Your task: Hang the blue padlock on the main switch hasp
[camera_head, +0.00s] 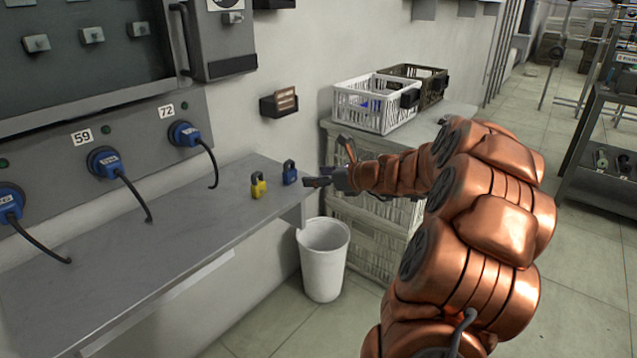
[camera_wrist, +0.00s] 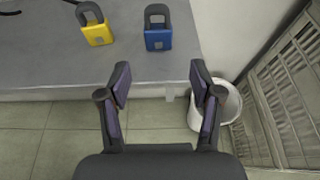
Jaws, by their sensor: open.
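The blue padlock (camera_head: 290,173) stands on the grey shelf near its right end, with its dark shackle up. In the wrist view the blue padlock (camera_wrist: 158,38) lies ahead of the fingers, a little left of the middle between them. My gripper (camera_head: 328,166) is open and empty, to the right of the padlock and apart from it. Its two fingers (camera_wrist: 160,85) are spread in the wrist view. A switch box (camera_head: 218,40) with a small grey fitting (camera_head: 232,18) is on the wall at upper left; I cannot tell whether that fitting is the hasp.
A yellow padlock (camera_head: 258,186) stands left of the blue one, also seen in the wrist view (camera_wrist: 97,33). The grey shelf (camera_head: 150,240) is otherwise mostly clear. A white bin (camera_head: 323,265) stands below its end. Blue plugs (camera_head: 105,162) with cables hang above the shelf. A white crate (camera_head: 365,110) is behind.

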